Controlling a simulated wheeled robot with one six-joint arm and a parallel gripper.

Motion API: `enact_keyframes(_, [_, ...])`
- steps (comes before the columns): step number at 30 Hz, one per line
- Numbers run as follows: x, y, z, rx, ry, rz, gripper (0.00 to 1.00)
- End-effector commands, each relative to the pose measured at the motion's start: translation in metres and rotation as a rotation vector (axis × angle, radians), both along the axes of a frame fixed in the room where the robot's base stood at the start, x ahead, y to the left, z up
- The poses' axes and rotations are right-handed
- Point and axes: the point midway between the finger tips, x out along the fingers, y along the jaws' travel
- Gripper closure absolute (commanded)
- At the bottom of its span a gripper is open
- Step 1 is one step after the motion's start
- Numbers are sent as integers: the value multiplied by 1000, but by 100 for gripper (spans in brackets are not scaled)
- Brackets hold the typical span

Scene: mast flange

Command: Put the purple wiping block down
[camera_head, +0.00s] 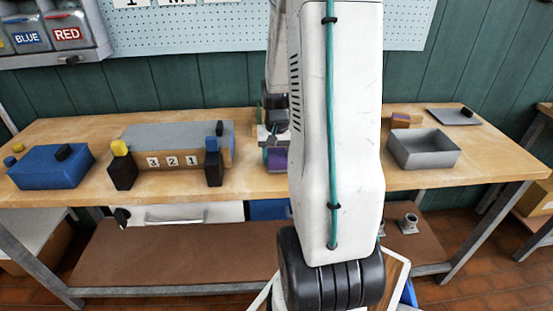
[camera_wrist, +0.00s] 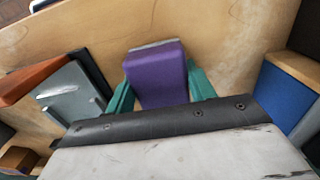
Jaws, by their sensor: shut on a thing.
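The purple wiping block (camera_wrist: 157,76) is between the two green fingers of my gripper (camera_wrist: 160,92) in the wrist view. The gripper is shut on it, and a pale grey strip shows along its far end. In the head view the purple block (camera_head: 277,159) shows low beside my arm, over the middle of the wooden bench (camera_head: 255,181). My arm hides part of the gripper there. I cannot tell whether the block touches the bench top.
A grey open bin (camera_head: 424,150), an orange and purple item (camera_head: 401,120) and a flat grey tray (camera_head: 454,116) are at right. A grey-topped box numbered 3, 2, 1 (camera_head: 173,160) and a blue box (camera_head: 50,167) are at left. Bare wood lies beyond the block in the wrist view.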

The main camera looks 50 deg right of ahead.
Motion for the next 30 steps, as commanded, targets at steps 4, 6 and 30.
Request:
enact_keyframes(4, [1, 1, -7, -2, -1, 2, 82])
enact_keyframes(6, [1, 1, -6, -2, -1, 2, 82])
enact_keyframes(30, [2, 1, 16, -4, -3, 3, 24])
